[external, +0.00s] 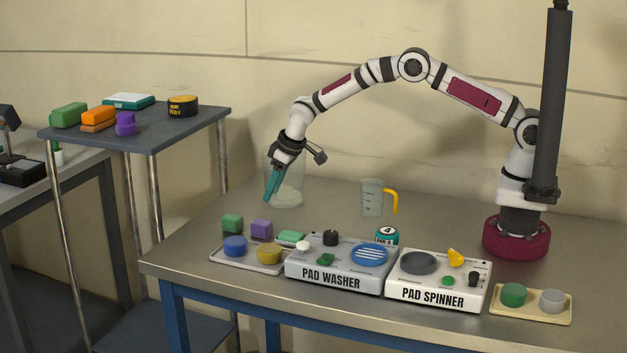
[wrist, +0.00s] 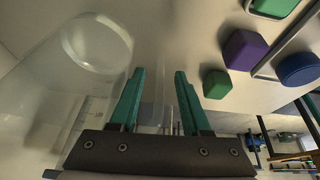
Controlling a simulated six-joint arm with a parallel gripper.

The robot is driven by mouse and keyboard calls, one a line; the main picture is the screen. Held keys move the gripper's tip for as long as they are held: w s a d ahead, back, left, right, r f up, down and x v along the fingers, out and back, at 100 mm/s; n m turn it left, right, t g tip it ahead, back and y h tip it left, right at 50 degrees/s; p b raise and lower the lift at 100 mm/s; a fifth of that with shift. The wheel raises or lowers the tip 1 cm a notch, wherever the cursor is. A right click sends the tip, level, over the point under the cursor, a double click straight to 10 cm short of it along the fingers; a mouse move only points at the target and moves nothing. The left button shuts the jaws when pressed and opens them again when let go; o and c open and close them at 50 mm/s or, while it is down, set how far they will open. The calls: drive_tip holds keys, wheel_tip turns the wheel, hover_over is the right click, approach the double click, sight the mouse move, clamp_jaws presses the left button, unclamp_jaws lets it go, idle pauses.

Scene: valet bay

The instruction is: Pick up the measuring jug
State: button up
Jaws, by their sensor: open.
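The measuring jug (external: 372,198) is a small clear jug with a yellow handle on its right side. It stands upright on the table behind the pad washer, well to the right of my gripper (external: 270,187). My gripper is open and points down with teal fingers, beside the left side of a taller clear container (external: 288,184). In the wrist view my gripper (wrist: 159,73) shows two spread fingers with nothing solid between them. A large clear vessel (wrist: 95,45) with faint scale marks fills the left there. The yellow handle does not show in the wrist view.
The pad washer (external: 330,281), pad spinner (external: 440,295) and a tray of coloured pads (external: 222,256) line the table's front. A teal tin (external: 387,235) stands in front of the jug. Bare table lies between the tall container and the jug.

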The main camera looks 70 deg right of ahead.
drive_tip(key=shift+w+f, duration=0.1)
drive_tip(key=shift+f, duration=0.1)
clamp_jaws()
drive_tip(key=shift+r, duration=0.1)
idle(1.2)
